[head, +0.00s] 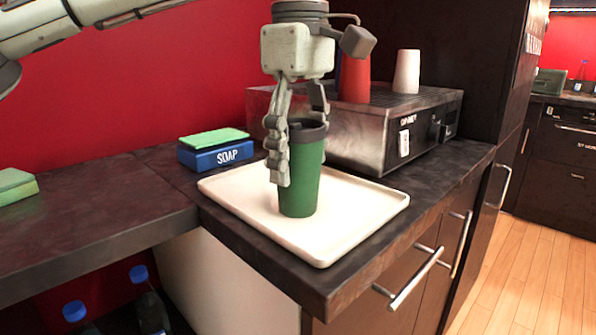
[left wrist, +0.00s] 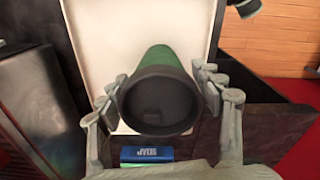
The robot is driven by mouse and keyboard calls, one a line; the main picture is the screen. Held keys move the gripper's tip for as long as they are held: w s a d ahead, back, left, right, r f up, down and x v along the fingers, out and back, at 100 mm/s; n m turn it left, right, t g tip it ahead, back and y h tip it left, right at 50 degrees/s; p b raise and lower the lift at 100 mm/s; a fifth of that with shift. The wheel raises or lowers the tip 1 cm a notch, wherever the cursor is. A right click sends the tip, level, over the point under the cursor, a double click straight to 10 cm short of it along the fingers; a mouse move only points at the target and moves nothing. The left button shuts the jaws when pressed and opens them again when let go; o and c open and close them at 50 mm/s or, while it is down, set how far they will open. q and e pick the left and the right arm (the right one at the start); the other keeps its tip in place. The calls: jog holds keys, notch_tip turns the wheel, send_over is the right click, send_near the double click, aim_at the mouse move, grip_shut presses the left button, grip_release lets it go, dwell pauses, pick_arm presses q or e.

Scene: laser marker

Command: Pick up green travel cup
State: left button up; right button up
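The green travel cup (head: 302,182), with a dark rim, stands upright on a white tray (head: 362,215) on the counter. My left gripper (head: 301,150) points straight down over the cup from above. One finger is in front of the cup's left side, the other is behind its rim at the upper right. In the left wrist view the cup (left wrist: 160,92) is seen from above, between the two spread fingers of my left gripper (left wrist: 160,100). Small gaps show between the fingers and the cup there. My right gripper is not in view.
Behind stands a metal machine (head: 372,135) with a red cup (head: 355,78) and a white cup (head: 406,72) on top. Bottles (head: 148,305) stand below the counter.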

pick_arm(q)
jog(key=c, duration=0.3)
jog(key=shift+c, duration=0.2)
jog(key=shift+r, duration=0.2)
